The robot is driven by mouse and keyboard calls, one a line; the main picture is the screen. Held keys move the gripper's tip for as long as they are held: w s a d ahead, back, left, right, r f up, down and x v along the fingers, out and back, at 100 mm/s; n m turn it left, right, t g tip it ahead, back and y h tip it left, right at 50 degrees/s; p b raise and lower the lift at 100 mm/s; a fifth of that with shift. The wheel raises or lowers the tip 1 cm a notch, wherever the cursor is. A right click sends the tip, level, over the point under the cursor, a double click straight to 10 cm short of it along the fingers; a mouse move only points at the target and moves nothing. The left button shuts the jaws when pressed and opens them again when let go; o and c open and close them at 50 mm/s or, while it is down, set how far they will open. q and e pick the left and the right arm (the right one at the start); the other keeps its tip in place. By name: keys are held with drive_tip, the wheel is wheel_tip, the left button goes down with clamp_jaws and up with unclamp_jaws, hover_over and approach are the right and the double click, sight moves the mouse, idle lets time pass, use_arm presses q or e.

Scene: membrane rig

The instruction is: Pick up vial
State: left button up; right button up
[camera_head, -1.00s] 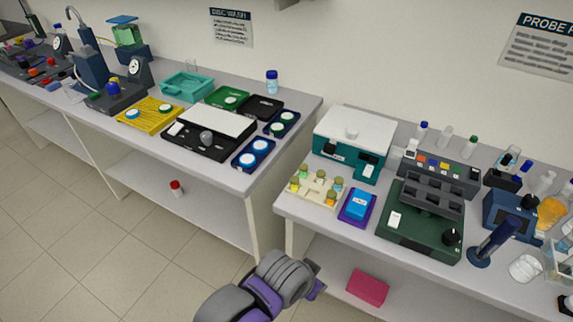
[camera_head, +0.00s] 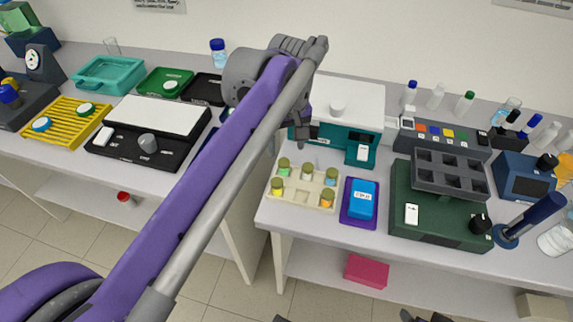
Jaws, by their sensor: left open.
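Several small vials with olive caps stand upright in a cream rack (camera_head: 286,199) on the right-hand bench; one vial (camera_head: 283,167) is at its back left. Some vials show yellow, green or blue contents. My left gripper (camera_head: 303,136) is open and empty, hanging above and behind the rack, in front of the teal and white box. It appears apart from the vials. My left arm crosses the picture from the lower left and hides part of the left bench. My right gripper does not show clearly.
A blue box on a purple tray (camera_head: 345,216) lies right of the rack. The teal and white box (camera_head: 350,100) stands behind it. A dark green device (camera_head: 436,229) with a grey block is further right. A gap separates the two benches.

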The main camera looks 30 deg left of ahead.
sight(284, 162)
use_arm(q)
wheel_tip(284, 162, down, 2)
drive_tip(key=shift+f, duration=0.1)
drive_tip(key=shift+w+a+f+b, duration=0.1)
drive_tip(key=shift+a+f+b, duration=0.05)
drive_tip(key=shift+f, duration=0.75)
drive_tip(key=shift+w+a+f+b, duration=0.1)
drive_tip(key=shift+a+f+b, duration=0.05)
drive_tip(key=shift+f, duration=0.75)
drive_tip(key=shift+w+a+f+b, duration=0.1)
drive_tip(key=shift+a+f+b, duration=0.05)
drive_tip(key=shift+f, duration=0.75)
clamp_jaws()
